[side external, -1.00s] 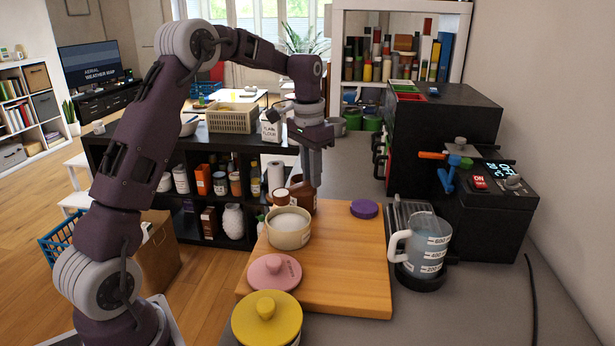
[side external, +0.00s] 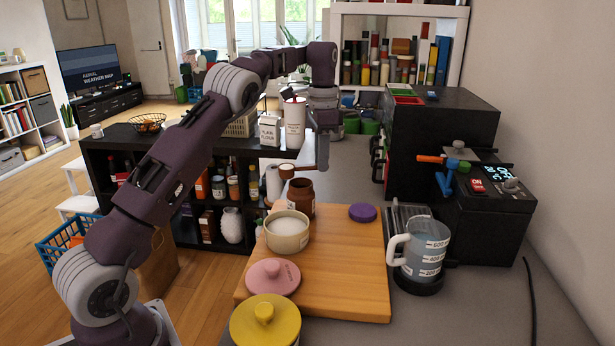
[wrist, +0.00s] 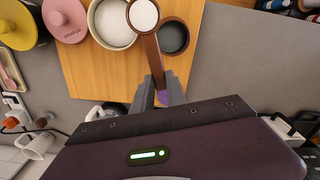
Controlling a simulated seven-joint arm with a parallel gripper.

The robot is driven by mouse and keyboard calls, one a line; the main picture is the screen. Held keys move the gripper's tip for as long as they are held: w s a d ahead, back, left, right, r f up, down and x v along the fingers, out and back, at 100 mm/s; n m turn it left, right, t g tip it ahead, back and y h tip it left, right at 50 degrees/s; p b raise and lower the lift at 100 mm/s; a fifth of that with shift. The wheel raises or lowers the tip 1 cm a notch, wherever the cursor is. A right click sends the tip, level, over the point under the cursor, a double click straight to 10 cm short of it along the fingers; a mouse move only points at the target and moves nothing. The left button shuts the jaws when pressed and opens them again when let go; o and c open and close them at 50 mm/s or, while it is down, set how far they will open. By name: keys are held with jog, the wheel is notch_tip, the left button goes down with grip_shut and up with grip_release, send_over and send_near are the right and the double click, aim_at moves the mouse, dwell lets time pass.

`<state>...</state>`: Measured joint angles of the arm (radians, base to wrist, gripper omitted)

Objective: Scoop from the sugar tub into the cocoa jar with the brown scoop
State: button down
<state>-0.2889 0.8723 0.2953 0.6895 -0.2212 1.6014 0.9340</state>
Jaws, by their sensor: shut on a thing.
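My gripper (side external: 323,160) is shut on the handle of the brown scoop (wrist: 153,58). In the side view the scoop (side external: 287,171) is held above the board, higher than the jar's mouth and a little left of it. In the wrist view its bowl is full of white sugar and looks level. The sugar tub (side external: 288,240), cream and open with white sugar inside, stands on the board; it also shows in the wrist view (wrist: 95,38). The brown cocoa jar (side external: 301,199) stands open just behind it; its dark inside shows in the wrist view (wrist: 174,37).
The wooden board (side external: 335,280) also bears a pink lid (side external: 273,277) and a purple lid (side external: 362,213). A yellow lidded pot (side external: 265,320) is at the front. A measuring jug (side external: 420,248) and a black machine (side external: 440,140) stand to the right.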

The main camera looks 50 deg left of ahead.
jog(key=r+m+t+h, duration=0.1)
jog(key=r+m, duration=0.1)
jog(key=r+m+t+h, duration=0.1)
jog(key=m+h, duration=0.1)
jog(key=w+d+r+m+t+h, duration=0.1)
jog(key=r+m+h, duration=0.1)
jog(key=shift+r+m, duration=0.3)
jog(key=s+a+t+h, duration=0.3)
jog(key=a+h, duration=0.3)
jog(key=h, duration=0.2)
jog(key=s+a+f+t+h, duration=0.1)
jog(key=s+a+t+h, duration=0.3)
jog(key=a+t+h, duration=0.2)
jog(key=shift+f+h, duration=0.3)
jog(key=shift+h, duration=0.9)
dwell(0.3)
